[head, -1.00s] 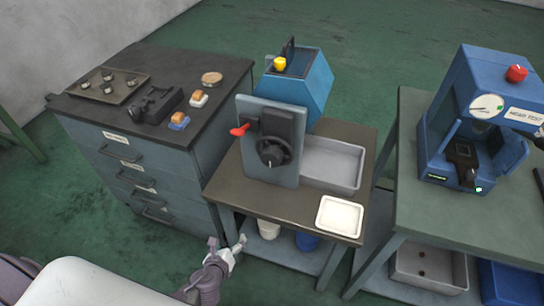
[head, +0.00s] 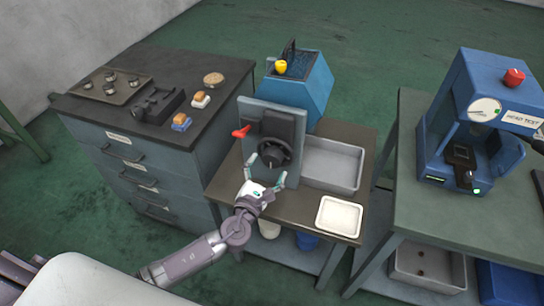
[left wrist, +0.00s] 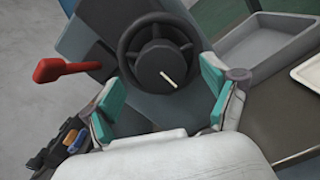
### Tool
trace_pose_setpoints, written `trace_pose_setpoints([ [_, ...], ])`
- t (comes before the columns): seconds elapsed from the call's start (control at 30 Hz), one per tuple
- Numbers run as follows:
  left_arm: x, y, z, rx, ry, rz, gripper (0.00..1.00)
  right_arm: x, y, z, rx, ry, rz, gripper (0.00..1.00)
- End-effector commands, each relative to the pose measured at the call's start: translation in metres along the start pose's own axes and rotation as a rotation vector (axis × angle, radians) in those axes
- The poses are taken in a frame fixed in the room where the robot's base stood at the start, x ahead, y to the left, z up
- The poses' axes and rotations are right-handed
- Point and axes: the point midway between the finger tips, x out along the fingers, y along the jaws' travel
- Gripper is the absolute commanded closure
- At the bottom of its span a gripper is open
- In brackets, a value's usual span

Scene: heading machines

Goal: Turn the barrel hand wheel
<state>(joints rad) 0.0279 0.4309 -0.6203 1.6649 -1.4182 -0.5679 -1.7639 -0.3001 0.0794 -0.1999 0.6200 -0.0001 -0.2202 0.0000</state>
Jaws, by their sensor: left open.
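My left gripper (head: 265,172) is open just in front of the wheel's lower part. In the left wrist view its teal-padded fingers (left wrist: 158,101) stand apart, one to each side below the wheel, and hold nothing. Whether a finger touches the rim I cannot tell. My right gripper is not in view.
A red lever (head: 241,132) sticks out left of the wheel. A grey bin (head: 335,165) and a white tray (head: 340,216) lie to the right. A drawer cabinet (head: 130,160) stands at left, a blue head tester (head: 470,115) at right.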

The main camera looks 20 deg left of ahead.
Motion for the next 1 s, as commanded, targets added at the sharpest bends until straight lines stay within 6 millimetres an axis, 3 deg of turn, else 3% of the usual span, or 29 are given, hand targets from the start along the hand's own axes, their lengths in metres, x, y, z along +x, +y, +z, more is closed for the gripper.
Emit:
trace_pose_setpoints([
  [0.1, 0.019, 0.000, 0.001, -0.001, -0.001, 0.000, 0.13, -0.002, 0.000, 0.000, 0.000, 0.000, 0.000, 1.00],
  [0.23, 0.031, 0.000, 0.000, -0.002, 0.000, 0.000, 0.13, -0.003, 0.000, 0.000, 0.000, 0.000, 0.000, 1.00],
  [0.6, 0.035, -0.001, 0.000, -0.002, 0.001, -0.001, 0.13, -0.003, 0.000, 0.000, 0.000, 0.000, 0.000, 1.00],
  [0.93, 0.035, -0.001, -0.001, -0.002, 0.001, -0.001, 0.68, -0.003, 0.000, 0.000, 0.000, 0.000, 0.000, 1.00],
  [1.0, 0.035, -0.001, -0.001, -0.002, 0.001, -0.001, 0.73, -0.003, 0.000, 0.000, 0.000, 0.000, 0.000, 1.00],
])
